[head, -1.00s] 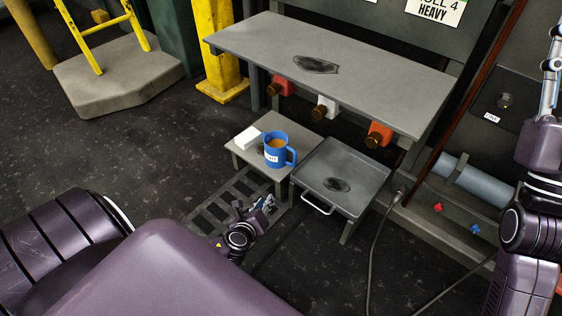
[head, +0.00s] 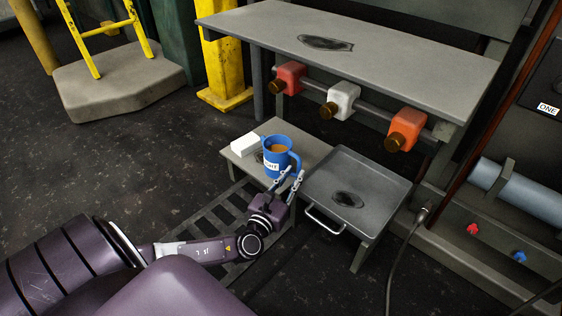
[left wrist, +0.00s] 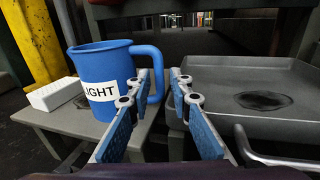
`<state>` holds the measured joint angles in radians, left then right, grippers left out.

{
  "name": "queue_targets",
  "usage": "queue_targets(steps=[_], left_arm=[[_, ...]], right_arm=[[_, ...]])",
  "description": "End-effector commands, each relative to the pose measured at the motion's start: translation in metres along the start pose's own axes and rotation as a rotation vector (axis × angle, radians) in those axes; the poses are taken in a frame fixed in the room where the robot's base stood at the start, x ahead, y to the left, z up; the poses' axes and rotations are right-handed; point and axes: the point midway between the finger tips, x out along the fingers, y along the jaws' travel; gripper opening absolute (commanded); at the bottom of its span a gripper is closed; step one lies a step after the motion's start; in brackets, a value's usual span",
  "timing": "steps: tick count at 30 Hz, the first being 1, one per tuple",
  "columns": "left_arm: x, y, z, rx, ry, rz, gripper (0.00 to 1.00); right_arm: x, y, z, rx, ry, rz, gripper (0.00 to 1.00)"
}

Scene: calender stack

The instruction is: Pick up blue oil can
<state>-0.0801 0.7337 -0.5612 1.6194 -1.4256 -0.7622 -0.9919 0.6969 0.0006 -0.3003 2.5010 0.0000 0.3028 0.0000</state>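The blue oil can (head: 276,159) is a mug-shaped can with a loop handle, a white label ending in "IGHT" and brownish content. It stands upright on the small low grey table (head: 236,164). In the left wrist view the can (left wrist: 103,64) is at the left, its handle to the right. My left gripper (head: 288,181) is open and empty, in front of the can's handle side. In the left wrist view its fingers (left wrist: 158,82) are apart, with the handle's outer edge showing beyond and between them. I cannot tell whether they touch it.
A white block (head: 246,144) sits beside the can. A grey tray (head: 375,190) with a front handle stands close on the right. A long grey bench (head: 400,55) overhangs behind, with red and white blocks (head: 342,100) under it. A slotted floor grate (head: 205,212) lies in front.

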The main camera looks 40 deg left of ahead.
Motion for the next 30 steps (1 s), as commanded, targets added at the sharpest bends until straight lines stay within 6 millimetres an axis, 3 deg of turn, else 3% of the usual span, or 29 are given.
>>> queue_targets(steps=[12,22,27,30], left_arm=[[0.048,0.002,-0.006,-0.001,-0.001,0.001,0.19],[0.053,0.002,-0.004,-0.001,0.003,0.000,0.19],[0.053,0.002,-0.004,-0.001,0.003,0.001,0.01],[0.053,0.002,-0.004,-0.001,0.003,0.001,0.00]], right_arm=[[-0.033,-0.007,-0.012,0.000,0.000,-0.001,0.40],[-0.033,-0.007,-0.012,0.000,0.001,-0.001,0.40],[-0.033,-0.007,-0.012,0.000,0.001,-0.001,0.40],[-0.033,-0.007,-0.012,0.000,0.001,-0.001,0.40]])
